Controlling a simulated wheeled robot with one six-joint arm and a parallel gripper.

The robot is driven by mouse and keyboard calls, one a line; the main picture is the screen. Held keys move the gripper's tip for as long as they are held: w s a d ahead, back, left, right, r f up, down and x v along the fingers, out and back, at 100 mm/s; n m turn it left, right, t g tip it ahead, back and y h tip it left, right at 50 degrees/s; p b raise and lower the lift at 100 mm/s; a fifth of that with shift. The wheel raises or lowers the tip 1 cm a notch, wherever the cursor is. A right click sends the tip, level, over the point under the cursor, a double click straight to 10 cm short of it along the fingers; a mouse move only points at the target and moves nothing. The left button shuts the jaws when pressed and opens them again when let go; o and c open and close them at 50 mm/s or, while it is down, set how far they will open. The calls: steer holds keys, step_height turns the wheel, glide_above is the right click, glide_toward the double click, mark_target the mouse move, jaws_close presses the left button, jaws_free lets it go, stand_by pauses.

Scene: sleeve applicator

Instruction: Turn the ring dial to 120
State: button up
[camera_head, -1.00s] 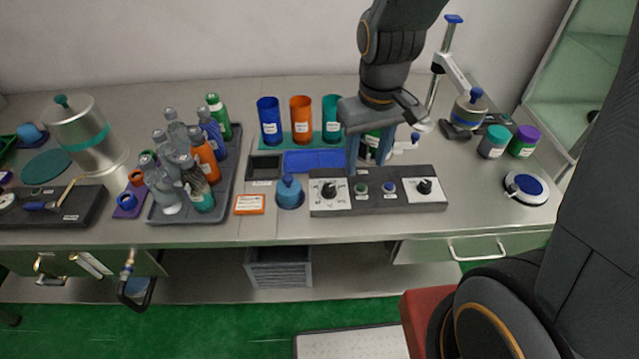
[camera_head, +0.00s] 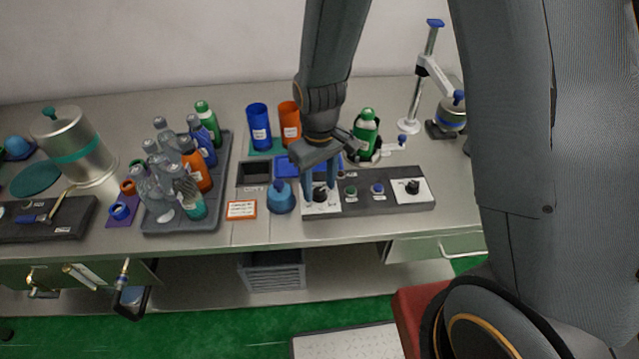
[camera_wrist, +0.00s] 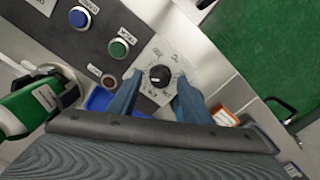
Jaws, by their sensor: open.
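A black dial knob (camera_head: 320,194) sits on a white plate at the left end of the dark control panel (camera_head: 365,202). My gripper (camera_head: 320,187) is open above this knob, pointing down, with one blue finger on either side. In the wrist view the knob (camera_wrist: 159,75) shows between the two open fingers (camera_wrist: 159,82), apart from both. Its white plate (camera_wrist: 172,62) carries printed marks too small to read. A second black knob (camera_head: 413,186) sits on another white plate at the panel's right end. I cannot tell which knob is labelled as the ring dial.
Green (camera_head: 351,190) and blue (camera_head: 377,188) buttons lie between the knobs. A blue bottle (camera_head: 281,198) stands close left of the panel, beside an orange-edged card (camera_head: 241,210). Blue and orange cups (camera_head: 259,127) and a green bottle (camera_head: 366,132) stand behind.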

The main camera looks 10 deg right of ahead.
steer(key=shift+f, duration=0.25)
steer(key=c, duration=1.1)
